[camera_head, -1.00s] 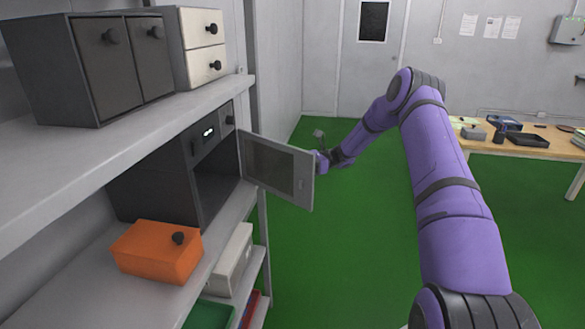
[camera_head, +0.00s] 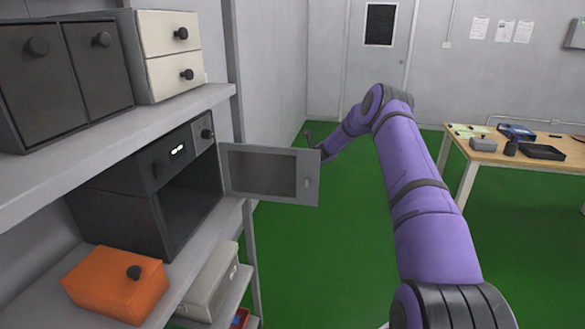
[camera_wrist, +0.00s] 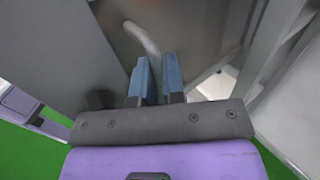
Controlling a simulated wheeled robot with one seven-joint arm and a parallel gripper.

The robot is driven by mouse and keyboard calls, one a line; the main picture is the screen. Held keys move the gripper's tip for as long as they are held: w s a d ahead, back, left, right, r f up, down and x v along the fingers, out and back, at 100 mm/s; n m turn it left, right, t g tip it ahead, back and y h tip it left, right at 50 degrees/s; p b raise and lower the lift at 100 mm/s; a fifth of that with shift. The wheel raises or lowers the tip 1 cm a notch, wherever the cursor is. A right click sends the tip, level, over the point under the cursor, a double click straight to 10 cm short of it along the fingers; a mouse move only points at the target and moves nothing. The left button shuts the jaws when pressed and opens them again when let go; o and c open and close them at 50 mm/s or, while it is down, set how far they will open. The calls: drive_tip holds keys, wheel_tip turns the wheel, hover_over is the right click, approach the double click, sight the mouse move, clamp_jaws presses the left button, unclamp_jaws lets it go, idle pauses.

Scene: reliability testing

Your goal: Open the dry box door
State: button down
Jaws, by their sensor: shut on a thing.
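The dry box (camera_head: 120,215) is a dark grey cabinet on the middle shelf, with a small lit display. Its grey door (camera_head: 312,165), with a dark window, stands swung wide open to the right, and the dark inside shows. My gripper is mostly hidden behind the door's right edge in the head view. In the wrist view, the blue fingers of my gripper (camera_wrist: 158,65) are shut on the curved grey door handle (camera_wrist: 140,37), whose lower end runs down between the fingertips.
An orange box (camera_head: 115,285) and a pale box (camera_head: 210,285) sit in front of and below the dry box. Drawer units (camera_head: 165,55) stand on the shelf above. A wooden table (camera_head: 480,150) with tools is at right. Green floor (camera_head: 310,260) is clear between.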

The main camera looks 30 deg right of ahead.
drive_tip(key=shift+a, duration=0.15)
drive_tip(key=c, duration=1.2)
unclamp_jaws()
drive_tip(key=shift+c, duration=0.2)
drive_tip(key=v, duration=1)
drive_tip(key=shift+w+d, duration=0.2)
drive_tip(key=shift+d, duration=0.15)
drive_tip(key=shift+r, duration=0.1)
